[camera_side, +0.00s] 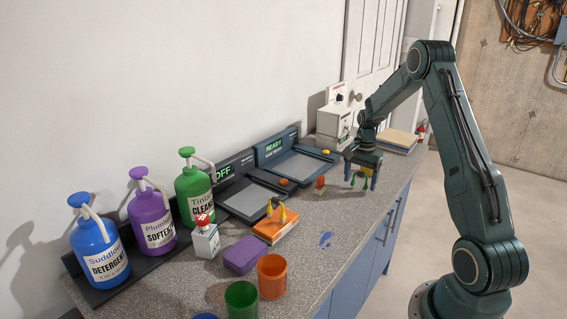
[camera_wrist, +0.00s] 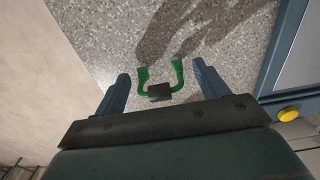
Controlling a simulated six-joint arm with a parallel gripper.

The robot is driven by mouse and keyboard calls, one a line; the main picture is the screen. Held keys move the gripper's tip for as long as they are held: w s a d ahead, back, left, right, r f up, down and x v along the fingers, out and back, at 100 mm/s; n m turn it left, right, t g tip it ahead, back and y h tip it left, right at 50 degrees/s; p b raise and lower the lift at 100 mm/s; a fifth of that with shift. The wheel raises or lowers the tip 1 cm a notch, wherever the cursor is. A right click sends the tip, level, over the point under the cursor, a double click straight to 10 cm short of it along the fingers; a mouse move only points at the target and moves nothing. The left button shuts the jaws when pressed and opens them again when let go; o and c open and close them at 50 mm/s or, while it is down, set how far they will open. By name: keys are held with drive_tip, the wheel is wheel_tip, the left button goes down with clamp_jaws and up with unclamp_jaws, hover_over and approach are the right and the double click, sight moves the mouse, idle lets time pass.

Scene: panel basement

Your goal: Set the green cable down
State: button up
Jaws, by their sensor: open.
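The green cable (camera_wrist: 178,71) is a short U-shaped piece with two green ends and a dark block (camera_wrist: 159,92) at its middle. In the wrist view it lies between my gripper's two fingers (camera_wrist: 165,90), apart from both of them. In the side view the green ends (camera_side: 359,181) show just under my gripper (camera_side: 361,172), near the counter's right end. My gripper is open, fingers pointing down, with the cable between them. I cannot tell whether the cable touches the counter.
The grey speckled counter (camera_side: 335,215) has free room in front of my gripper. A scale reading READY (camera_side: 298,166) stands to the left, with an orange peg (camera_side: 320,182) near it. Pump bottles (camera_side: 150,217), an orange box (camera_side: 274,228) and cups (camera_side: 272,277) stand further left.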

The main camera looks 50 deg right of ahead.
sight(360, 172)
drive_tip(key=shift+r, duration=0.15)
wheel_tip(360, 172, up, 12)
drive_tip(key=shift+f, duration=0.1)
idle(0.6)
idle(0.5)
drive_tip(key=s+a+r+n+t+h, duration=0.15)
drive_tip(key=a+r+n, duration=0.35)
drive_tip(key=a, duration=0.6)
drive_tip(key=s+a+r+n+t+y, duration=0.1)
drive_tip(key=s+a+r+n, duration=0.15)
drive_tip(key=a+r, duration=0.6)
drive_tip(key=s+a+f+n+t, duration=0.2)
drive_tip(key=s+a+n+t, duration=0.1)
drive_tip(key=s+a+n, duration=0.7)
drive_tip(key=s+a, duration=0.4)
drive_tip(key=a, duration=0.1)
drive_tip(key=shift+a, duration=0.4)
